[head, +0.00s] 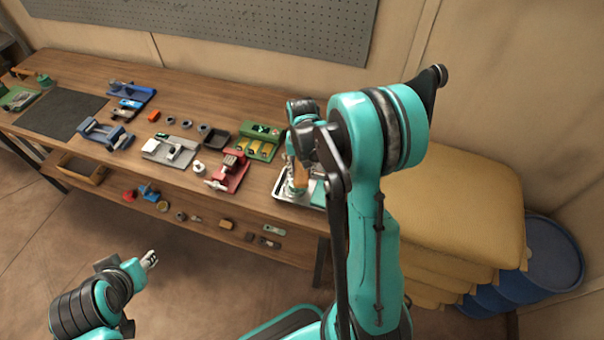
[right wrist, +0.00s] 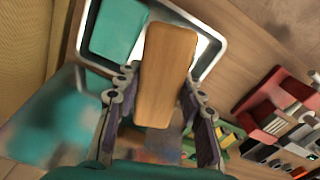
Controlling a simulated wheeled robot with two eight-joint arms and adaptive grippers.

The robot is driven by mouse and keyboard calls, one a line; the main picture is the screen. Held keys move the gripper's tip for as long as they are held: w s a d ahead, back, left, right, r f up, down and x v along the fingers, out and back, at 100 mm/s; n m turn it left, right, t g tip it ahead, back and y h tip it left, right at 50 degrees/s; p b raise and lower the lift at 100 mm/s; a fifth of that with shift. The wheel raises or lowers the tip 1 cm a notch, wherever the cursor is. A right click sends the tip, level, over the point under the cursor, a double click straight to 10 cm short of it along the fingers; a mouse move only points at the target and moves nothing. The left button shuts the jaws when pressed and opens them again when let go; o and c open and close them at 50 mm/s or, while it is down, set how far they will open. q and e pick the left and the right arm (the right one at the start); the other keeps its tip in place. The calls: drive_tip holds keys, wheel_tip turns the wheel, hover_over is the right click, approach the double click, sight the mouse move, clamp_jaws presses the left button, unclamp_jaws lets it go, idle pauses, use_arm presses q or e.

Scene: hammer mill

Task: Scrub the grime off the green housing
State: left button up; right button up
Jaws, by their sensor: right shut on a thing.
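The green housing (head: 258,150) sits at the right part of the bench, with dark patches and yellow bits on it. Part of it shows in the right wrist view (right wrist: 228,134), behind my finger. My right gripper (head: 298,187) is over the metal tray (head: 281,196), right of the housing and apart from it. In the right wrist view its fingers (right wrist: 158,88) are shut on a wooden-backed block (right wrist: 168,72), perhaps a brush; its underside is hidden. My left gripper (head: 150,259) is low in front of the bench, away from everything; its opening is too small to judge.
A teal pad (right wrist: 118,28) lies in the tray. A red fixture (head: 229,172), a grey fixture (head: 170,149) and blue fixtures (head: 104,132) stand to the left. Yellow sacks (head: 455,200) and a blue drum (head: 553,255) are at the right.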

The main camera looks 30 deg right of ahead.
drive_tip(key=shift+w+r, duration=0.1)
drive_tip(key=shift+r, duration=0.5)
wheel_tip(320, 180, up, 2)
drive_tip(key=shift+r+p, duration=0.1)
drive_tip(key=shift+p, duration=0.9)
drive_tip(key=shift+r+p, duration=0.55)
drive_tip(key=shift+r, duration=0.35)
drive_tip(key=shift+f, duration=0.1)
